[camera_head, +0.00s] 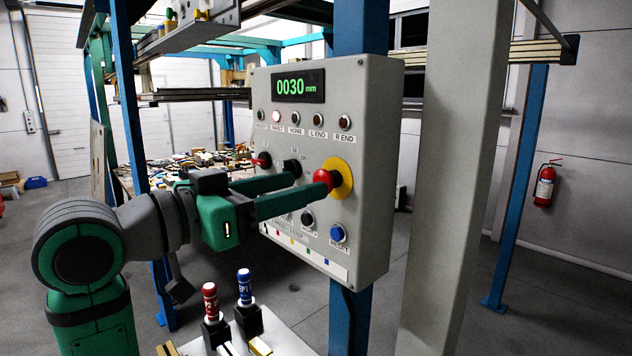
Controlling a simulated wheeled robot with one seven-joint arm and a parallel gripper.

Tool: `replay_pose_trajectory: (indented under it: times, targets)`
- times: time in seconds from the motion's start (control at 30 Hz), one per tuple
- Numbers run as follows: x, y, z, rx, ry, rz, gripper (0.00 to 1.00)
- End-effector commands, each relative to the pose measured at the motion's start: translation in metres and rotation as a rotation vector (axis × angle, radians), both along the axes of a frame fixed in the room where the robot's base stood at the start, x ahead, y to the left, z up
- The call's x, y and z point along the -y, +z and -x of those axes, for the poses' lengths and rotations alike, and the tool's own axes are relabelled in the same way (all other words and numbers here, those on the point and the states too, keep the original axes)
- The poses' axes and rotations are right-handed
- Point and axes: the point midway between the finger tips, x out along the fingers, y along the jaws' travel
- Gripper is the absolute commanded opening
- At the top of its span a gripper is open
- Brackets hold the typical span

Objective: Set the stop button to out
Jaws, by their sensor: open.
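The stop button (323,178) is a red mushroom cap in front of a round yellow plate (343,179), on the right side of a grey control panel (375,115). My gripper (309,179) is open and reaches toward the panel from the left. Its near finger ends at the cap's left side and overlaps its lower edge. Its far finger ends left of the cap, by a black knob. I cannot tell whether a finger touches the cap. No object shows between the fingers.
The panel has a green "0030 mm" display (300,86), a row of lamps with the FAULT lamp (276,116) lit, a red-handled switch (261,160) and a blue RESET button (338,233). Red (210,300) and blue (245,286) labelled pieces stand below. A grey column (455,170) stands at right.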

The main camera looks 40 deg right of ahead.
Motion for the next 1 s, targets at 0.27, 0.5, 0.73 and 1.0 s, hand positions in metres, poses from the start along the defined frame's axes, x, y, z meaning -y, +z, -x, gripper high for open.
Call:
replay_pose_trajectory:
  times: [0.27, 0.5, 0.73, 1.0]
  targets:
    - [0.037, 0.000, -0.002, -0.001, -0.003, 0.000, 0.50]
    - [0.045, 0.000, -0.003, 0.000, -0.003, 0.000, 0.50]
    - [0.045, 0.000, -0.003, 0.000, -0.003, 0.000, 0.38]
    - [0.043, 0.000, -0.003, -0.001, -0.001, 0.000, 0.00]
